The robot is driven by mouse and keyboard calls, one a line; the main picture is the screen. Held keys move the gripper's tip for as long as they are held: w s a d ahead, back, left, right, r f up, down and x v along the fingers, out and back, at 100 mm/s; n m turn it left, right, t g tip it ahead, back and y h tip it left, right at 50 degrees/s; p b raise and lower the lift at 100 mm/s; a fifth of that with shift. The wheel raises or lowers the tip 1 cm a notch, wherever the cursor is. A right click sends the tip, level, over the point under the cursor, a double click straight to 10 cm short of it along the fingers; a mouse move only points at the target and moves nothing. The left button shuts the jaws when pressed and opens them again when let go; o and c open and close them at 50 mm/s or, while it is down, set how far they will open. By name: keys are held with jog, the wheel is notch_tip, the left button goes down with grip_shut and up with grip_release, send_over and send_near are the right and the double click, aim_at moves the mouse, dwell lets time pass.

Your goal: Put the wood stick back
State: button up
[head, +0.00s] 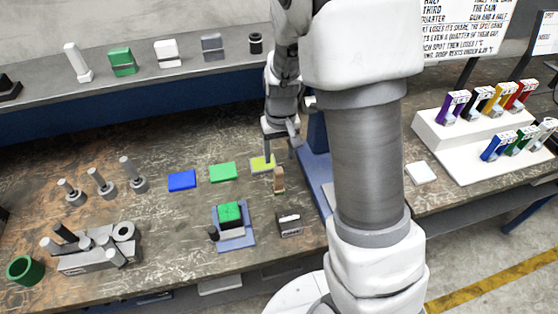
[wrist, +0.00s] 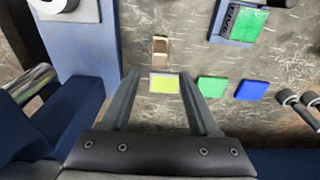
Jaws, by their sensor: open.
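The wood stick (head: 279,181) is a small brown block that looks upright on the worktable, just in front of a yellow-green pad (head: 262,164). In the wrist view the stick (wrist: 160,52) shows beyond the fingertips, and the yellow pad (wrist: 164,85) shows between the fingers. My gripper (head: 283,153) is open and empty, above and just behind the stick in the head view. In the wrist view my gripper (wrist: 158,73) has its two fingers spread apart. I cannot tell its exact height above the table.
A green pad (head: 222,172) and a blue pad (head: 182,181) lie left of the yellow one. A blue stand with a green block (head: 230,215) and a dark box (head: 289,223) are in front. A blue column (head: 315,160) stands close on the right. Grey pegs (head: 102,183) are further left.

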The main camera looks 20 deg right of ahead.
jog(key=s+r+t, duration=0.1)
jog(key=s+r, duration=0.2)
jog(key=r, duration=0.4)
jog(key=s+r+t, duration=0.1)
jog(key=s+r, duration=0.3)
jog(key=r, duration=0.3)
jog(key=s+r+t, duration=0.2)
jog(key=s+r, duration=0.5)
jog(key=s, duration=0.5)
jog(key=shift+s+r+t, duration=0.3)
